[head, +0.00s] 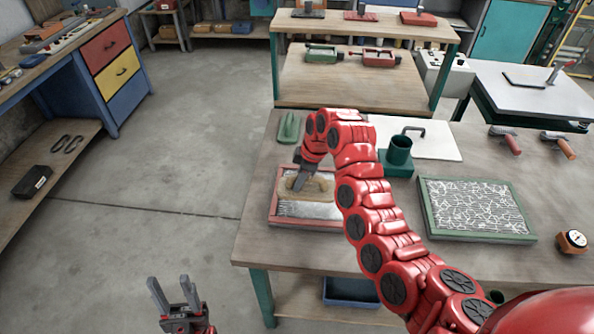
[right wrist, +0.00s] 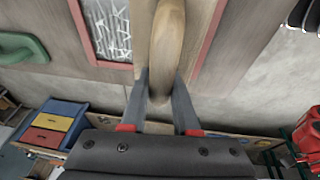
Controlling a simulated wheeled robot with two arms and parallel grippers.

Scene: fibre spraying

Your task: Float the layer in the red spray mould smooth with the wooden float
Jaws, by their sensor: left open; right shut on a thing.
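The red spray mould (head: 273,212) lies on the wooden table, partly hidden by my right arm. A whitish layer (head: 308,211) shows in its front part; in the right wrist view the layer (right wrist: 108,28) shows white strands. The wooden float (head: 322,187) is over the mould's back part; I cannot tell whether it touches the layer. My right gripper (head: 300,183) is shut on the float's handle (right wrist: 167,45), seen between its fingers in the right wrist view. My left gripper (head: 172,290) is open and empty, over the floor left of the table.
A green mould (head: 430,220) with a rough stranded layer lies to the right. Behind are a green cup-like holder (head: 398,152), a white board (head: 440,143) and a green tool (head: 289,127). Rollers (head: 510,144) and a small gauge (head: 572,241) lie at the right.

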